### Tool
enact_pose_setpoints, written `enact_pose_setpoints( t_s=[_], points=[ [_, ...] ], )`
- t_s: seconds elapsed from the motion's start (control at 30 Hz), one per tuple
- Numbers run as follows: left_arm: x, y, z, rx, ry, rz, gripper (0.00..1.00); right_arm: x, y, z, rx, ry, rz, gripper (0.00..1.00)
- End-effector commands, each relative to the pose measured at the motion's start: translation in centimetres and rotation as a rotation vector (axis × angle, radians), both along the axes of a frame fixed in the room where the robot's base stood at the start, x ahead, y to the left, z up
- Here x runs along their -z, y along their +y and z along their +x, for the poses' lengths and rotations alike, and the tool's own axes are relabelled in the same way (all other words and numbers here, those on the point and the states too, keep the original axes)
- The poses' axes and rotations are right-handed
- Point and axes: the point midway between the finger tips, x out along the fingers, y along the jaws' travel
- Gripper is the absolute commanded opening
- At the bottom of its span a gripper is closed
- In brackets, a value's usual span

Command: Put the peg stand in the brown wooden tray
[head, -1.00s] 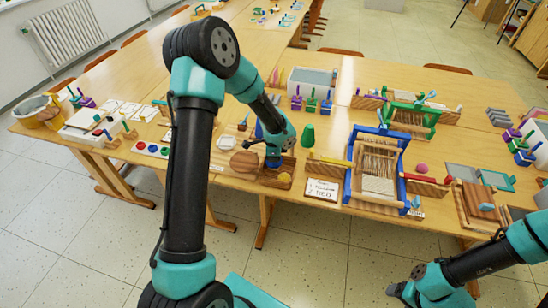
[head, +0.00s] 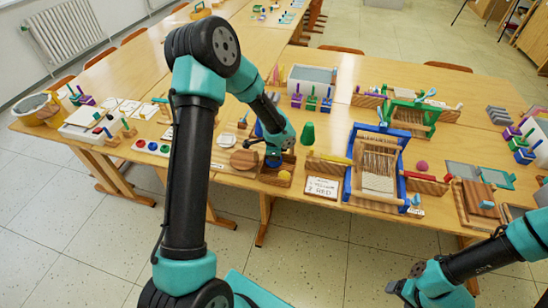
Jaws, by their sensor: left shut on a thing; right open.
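The brown wooden tray (head: 264,178) lies near the front edge of the table, left of the blue loom, with a small yellow-orange round thing (head: 284,176) in its right part. My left gripper (head: 273,162) points down right at the tray, over its back part. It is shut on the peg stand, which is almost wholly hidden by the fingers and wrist. I cannot tell whether the stand touches the tray floor. My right gripper (head: 396,288) is open and empty, low at the lower right, away from the table.
A round wooden board (head: 244,159) lies just left of the tray, and a green cone (head: 308,134) stands behind it to the right. A lettered card (head: 321,188) and the blue-framed loom (head: 376,170) are to its right. Several small tools and blocks crowd the table.

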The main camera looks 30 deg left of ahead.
Motion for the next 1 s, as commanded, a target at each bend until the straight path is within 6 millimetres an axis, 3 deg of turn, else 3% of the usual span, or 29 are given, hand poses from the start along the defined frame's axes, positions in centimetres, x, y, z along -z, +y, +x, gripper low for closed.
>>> enact_pose_setpoints(
  t_s=[0.03,0.07,0.33,0.73,1.0],
  points=[
    [0.0,0.0,0.0,0.000,0.000,0.000,0.00,0.0,0.0,0.0,0.000,0.000,0.000,0.72],
    [0.0,0.0,0.0,0.000,0.000,0.000,0.23,0.0,0.0,0.0,0.000,0.000,0.000,0.72],
    [0.0,0.0,0.0,0.000,0.000,0.000,0.49,0.0,0.0,0.0,0.000,0.000,0.000,0.72],
    [-0.7,0.0,0.1,0.000,-0.001,0.000,0.50,0.0,0.0,0.0,0.000,0.000,0.000,0.72],
    [-4.5,0.0,0.1,-0.002,-0.005,0.001,0.50,0.0,0.0,0.0,0.000,0.000,0.000,0.72]
  ],
)
